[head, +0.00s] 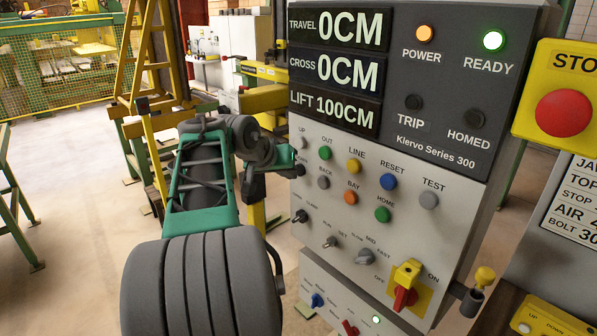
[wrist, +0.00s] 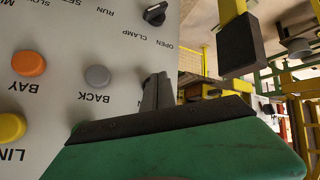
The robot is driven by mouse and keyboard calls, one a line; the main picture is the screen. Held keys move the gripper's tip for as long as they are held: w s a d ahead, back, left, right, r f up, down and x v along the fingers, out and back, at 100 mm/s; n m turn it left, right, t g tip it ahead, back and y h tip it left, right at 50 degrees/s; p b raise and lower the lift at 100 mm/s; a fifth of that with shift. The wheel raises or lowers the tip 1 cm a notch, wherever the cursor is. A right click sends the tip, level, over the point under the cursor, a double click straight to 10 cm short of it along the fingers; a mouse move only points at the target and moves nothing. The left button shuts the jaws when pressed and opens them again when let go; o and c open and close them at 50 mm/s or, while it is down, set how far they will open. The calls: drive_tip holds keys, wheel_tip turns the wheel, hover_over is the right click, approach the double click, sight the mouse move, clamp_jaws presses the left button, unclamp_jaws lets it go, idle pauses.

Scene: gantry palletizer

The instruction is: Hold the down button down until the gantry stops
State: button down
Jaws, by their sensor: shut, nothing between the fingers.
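The grey control panel (head: 300,230) fills the middle of the head view. My gripper (head: 298,170) is shut and empty, its tip at the panel's left edge, below the UP button (head: 303,142) and left of the BACK button (head: 323,182). In the wrist view my fingers (wrist: 157,92) point at the panel edge beside the grey BACK button (wrist: 97,76). The down button is not visible; the gripper covers the area below UP. I cannot tell whether the tip touches or presses it. The display (head: 336,66) reads travel 0 cm, cross 0 cm, lift 100 cm.
The orange POWER lamp (head: 425,34) and green READY lamp (head: 493,40) are lit; TRIP (head: 413,102) and HOMED (head: 478,118) are dark. A red stop button (head: 563,113) stands at right. A yellow frame (head: 160,60) is behind my arm. The floor at left is open.

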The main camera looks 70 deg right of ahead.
drive_tip(key=shift+w+a, duration=0.25)
drive_tip(key=shift+a, duration=0.2)
drive_tip(key=shift+w+a, duration=0.35)
drive_tip(key=shift+a, duration=0.4)
drive_tip(key=shift+w+a, duration=0.4)
drive_tip(key=shift+a, duration=0.3)
drive_tip(key=shift+w+a, duration=0.35)
drive_tip(key=shift+a, duration=0.4)
